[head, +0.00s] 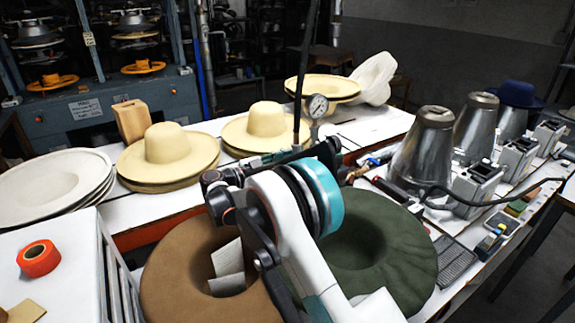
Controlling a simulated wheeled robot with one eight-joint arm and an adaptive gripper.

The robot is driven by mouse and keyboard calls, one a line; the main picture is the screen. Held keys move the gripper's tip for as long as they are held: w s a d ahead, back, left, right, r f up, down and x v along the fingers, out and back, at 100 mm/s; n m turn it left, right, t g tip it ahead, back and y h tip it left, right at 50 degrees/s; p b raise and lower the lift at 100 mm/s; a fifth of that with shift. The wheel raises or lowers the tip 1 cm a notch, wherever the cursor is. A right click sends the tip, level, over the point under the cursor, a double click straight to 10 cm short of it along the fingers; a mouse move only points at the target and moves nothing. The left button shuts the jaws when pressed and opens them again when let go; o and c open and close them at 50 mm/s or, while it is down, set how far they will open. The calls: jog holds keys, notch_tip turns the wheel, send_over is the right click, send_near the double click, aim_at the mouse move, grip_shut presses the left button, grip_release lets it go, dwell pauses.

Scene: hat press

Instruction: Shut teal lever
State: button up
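A small teal-grey piece, which looks like the teal lever (268,158), lies roughly level below the round pressure gauge (317,106), at the foot of a dark upright pipe (303,70). It is small and partly covered, so its exact angle is unclear. My white arm with a teal joint band rises from the bottom middle in front of it. Dark parts at the arm's upper left look like my gripper (214,190). They are close to the lever in the picture, but I cannot tell if they touch it. The fingertips are not clear.
A brown hat (170,270) and a green hat (400,250) lie in front, on either side of my arm. Cream hats (168,150) stand on the white table behind. Metal cones (425,150) and boxes line the right bench. An orange tape roll (38,258) lies left.

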jog(key=shift+w+d, duration=0.15)
grip_shut()
jog(key=shift+s+d+f+m, duration=0.2)
jog(key=shift+s+f+m, duration=0.15)
jog(key=shift+m, duration=0.4)
jog(key=shift+s+d+f+m, duration=0.25)
jog(key=shift+s+m, duration=0.1)
jog(key=shift+m, duration=0.45)
jog(key=shift+s+d+f+m, duration=0.25)
jog(key=shift+s+m, duration=0.1)
jog(key=shift+m, duration=0.4)
grip_release()
